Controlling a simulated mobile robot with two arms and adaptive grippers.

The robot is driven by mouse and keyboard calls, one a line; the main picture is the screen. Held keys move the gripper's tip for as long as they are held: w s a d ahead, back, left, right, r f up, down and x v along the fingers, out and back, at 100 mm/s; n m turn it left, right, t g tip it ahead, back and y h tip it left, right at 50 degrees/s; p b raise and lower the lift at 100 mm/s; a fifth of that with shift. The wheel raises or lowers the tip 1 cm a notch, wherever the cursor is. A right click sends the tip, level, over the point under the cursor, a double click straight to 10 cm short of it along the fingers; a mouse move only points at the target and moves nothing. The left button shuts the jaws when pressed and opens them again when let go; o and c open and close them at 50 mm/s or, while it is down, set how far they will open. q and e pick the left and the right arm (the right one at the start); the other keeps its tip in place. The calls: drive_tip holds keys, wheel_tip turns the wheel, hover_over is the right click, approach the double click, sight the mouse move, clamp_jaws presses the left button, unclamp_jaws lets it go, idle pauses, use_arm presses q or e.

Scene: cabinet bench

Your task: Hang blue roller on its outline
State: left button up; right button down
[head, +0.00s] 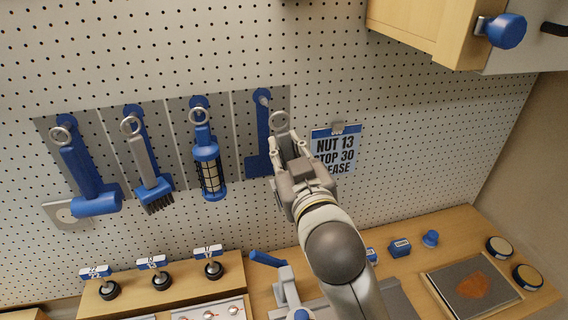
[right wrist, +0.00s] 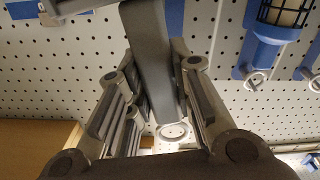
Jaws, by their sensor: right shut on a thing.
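My right gripper (head: 287,150) is shut on a grey-handled tool, taken as the blue roller, in front of the pegboard. Its ring (head: 279,119) shows above the fingers in the head view. The right wrist view shows its grey handle (right wrist: 150,60) between the fingers. Its head is hidden. The blue outline (head: 262,128) is on the rightmost grey panel, with a peg (head: 263,100) near its top. The ring is to the right of this peg and apart from it in the picture; the depth gap cannot be told. My left gripper is not in view.
A blue hammer (head: 84,175), a brush (head: 146,165) and a blue lantern (head: 208,165) hang left of the outline. A sign (head: 335,150) hangs close to the right. A wooden cabinet (head: 420,25) juts out at top right. The bench below holds several small items.

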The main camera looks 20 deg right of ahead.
drive_tip(key=shift+w+a+r, duration=0.1)
drive_tip(key=shift+a+r, duration=0.1)
drive_tip(key=shift+a, duration=0.05)
drive_tip(key=shift+w, duration=0.2)
drive_tip(key=shift+w+d+f+b, duration=0.15)
drive_tip(key=shift+w+b, duration=0.35)
drive_tip(key=shift+w, duration=1.15)
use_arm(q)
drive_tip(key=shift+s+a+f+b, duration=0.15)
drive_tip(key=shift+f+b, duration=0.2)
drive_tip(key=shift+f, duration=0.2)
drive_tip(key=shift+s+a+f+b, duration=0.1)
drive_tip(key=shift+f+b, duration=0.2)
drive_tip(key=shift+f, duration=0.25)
use_arm(e)
drive_tip(key=w, duration=0.2)
drive_tip(key=w+f, duration=0.1)
drive_tip(key=w, duration=0.1)
drive_tip(key=shift+w, duration=0.1)
